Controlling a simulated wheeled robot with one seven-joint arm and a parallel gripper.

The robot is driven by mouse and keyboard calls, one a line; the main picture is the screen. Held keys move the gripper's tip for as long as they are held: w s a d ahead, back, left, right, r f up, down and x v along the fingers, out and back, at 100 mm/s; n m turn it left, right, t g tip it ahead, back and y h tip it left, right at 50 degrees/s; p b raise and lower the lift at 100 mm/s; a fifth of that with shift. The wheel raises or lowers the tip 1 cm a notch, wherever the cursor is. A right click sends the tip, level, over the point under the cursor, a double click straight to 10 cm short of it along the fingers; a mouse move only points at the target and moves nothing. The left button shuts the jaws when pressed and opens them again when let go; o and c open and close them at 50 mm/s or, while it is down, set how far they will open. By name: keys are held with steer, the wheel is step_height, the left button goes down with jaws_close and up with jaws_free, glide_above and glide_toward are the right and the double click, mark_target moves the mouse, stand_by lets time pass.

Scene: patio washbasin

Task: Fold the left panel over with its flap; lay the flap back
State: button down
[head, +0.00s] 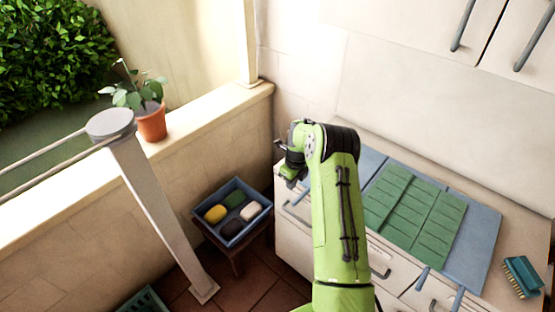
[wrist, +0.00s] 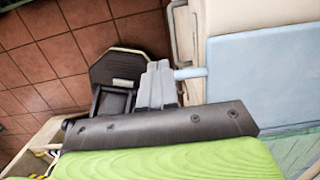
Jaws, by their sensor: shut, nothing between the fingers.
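A blue folding board lies on the counter, its left panel (head: 371,162) partly hidden behind my arm and its right panel (head: 474,243) bare. A green ribbed piece (head: 414,212) lies across the middle. In the wrist view the left panel (wrist: 262,78) looks flat, and a pale blue tab (wrist: 190,73) juts from its edge. My gripper (wrist: 160,82) is shut and empty, its fingertips close by that tab; I cannot tell whether they touch. In the head view my gripper (head: 287,163) is beyond the counter's left end. Which part is the flap is unclear.
A teal brush (head: 522,277) lies at the right. A blue tray (head: 233,212) with several soaps stands on a low stool at the left. Cabinets (head: 425,30) hang above; a post (head: 160,205) stands left.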

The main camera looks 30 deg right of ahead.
steer(key=w+a+r, duration=0.3)
steer(key=w+r, duration=0.2)
steer(key=w, duration=0.3)
steer(key=shift+a+r+b, duration=0.15)
steer(key=shift+b, duration=0.15)
